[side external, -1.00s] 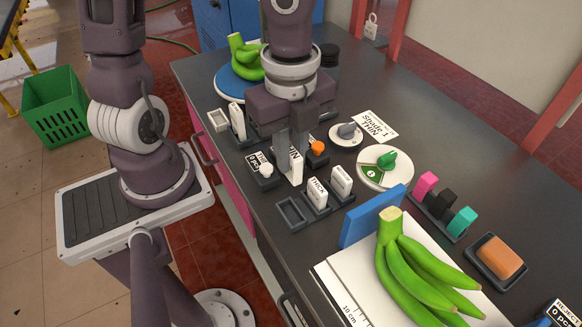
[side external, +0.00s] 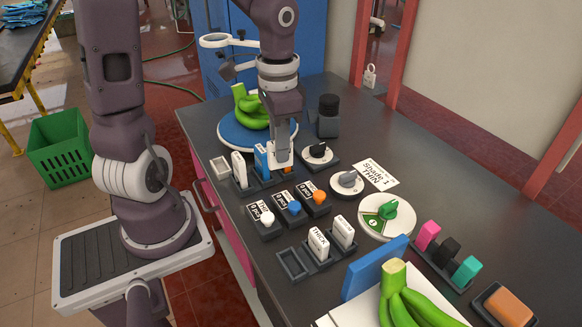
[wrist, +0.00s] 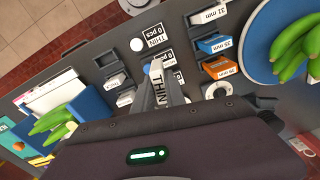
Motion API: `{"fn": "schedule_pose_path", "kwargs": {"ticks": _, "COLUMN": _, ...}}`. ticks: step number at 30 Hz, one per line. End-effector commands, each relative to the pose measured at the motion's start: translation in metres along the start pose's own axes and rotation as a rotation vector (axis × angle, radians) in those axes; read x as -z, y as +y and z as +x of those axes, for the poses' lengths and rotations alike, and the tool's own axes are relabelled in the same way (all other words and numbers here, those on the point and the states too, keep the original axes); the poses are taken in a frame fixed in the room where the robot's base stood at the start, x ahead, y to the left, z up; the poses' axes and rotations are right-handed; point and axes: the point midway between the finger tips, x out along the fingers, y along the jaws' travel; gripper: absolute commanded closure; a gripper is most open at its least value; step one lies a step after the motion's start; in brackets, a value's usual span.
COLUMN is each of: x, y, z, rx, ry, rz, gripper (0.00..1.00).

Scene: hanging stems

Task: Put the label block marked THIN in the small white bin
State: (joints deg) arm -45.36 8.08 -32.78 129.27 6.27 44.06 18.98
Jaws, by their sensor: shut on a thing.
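My gripper (side external: 281,155) is shut on a white label block (side external: 275,160), upright between the fingers. In the wrist view the block (wrist: 157,78) shows the word THIN between the fingertips (wrist: 160,88). In the side view it is in front of the orange block of the back tray and partly covers it; I cannot tell its exact height. A small pale-rimmed bin (side external: 219,167), seemingly empty, stands at the left end of that tray; it seems to be the small white bin. My gripper is to its right and apart from it.
White (side external: 239,170) and blue (side external: 261,160) size blocks stand between the bin and my gripper. Counters with white (side external: 267,218), blue (side external: 294,208) and orange knobs stand in front. A THICK block (side external: 318,243) stands beside an empty slot (side external: 292,263). Bananas lie on a blue disc (side external: 230,132) behind.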

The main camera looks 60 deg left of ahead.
Motion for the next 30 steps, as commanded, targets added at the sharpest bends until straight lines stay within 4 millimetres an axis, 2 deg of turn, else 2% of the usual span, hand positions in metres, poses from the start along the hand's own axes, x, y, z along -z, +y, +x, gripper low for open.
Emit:
{"fn": "schedule_pose_path", "kwargs": {"ticks": 3, "x": -0.009, "y": -0.047, "z": 0.001, "rx": 0.001, "ry": 0.0, "rz": -0.39, "gripper": 1.0}}
{"fn": "schedule_pose_path", "kwargs": {"ticks": 6, "x": -0.024, "y": -0.085, "z": 0.001, "rx": 0.0, "ry": 0.0, "rz": -0.712, "gripper": 1.0}}
{"fn": "schedule_pose_path", "kwargs": {"ticks": 12, "x": -0.059, "y": -0.143, "z": -0.004, "rx": 0.001, "ry": 0.001, "rz": -1.232, "gripper": 1.0}}
{"fn": "schedule_pose_path", "kwargs": {"ticks": 18, "x": -0.089, "y": -0.176, "z": -0.008, "rx": 0.001, "ry": 0.001, "rz": -1.556, "gripper": 1.0}}
{"fn": "schedule_pose_path", "kwargs": {"ticks": 24, "x": -0.113, "y": -0.196, "z": -0.012, "rx": 0.001, "ry": 0.0, "rz": -1.775, "gripper": 1.0}}
{"fn": "schedule_pose_path", "kwargs": {"ticks": 30, "x": -0.111, "y": -0.194, "z": 0.024, "rx": -0.002, "ry": -0.006, "rz": -1.763, "gripper": 1.0}}
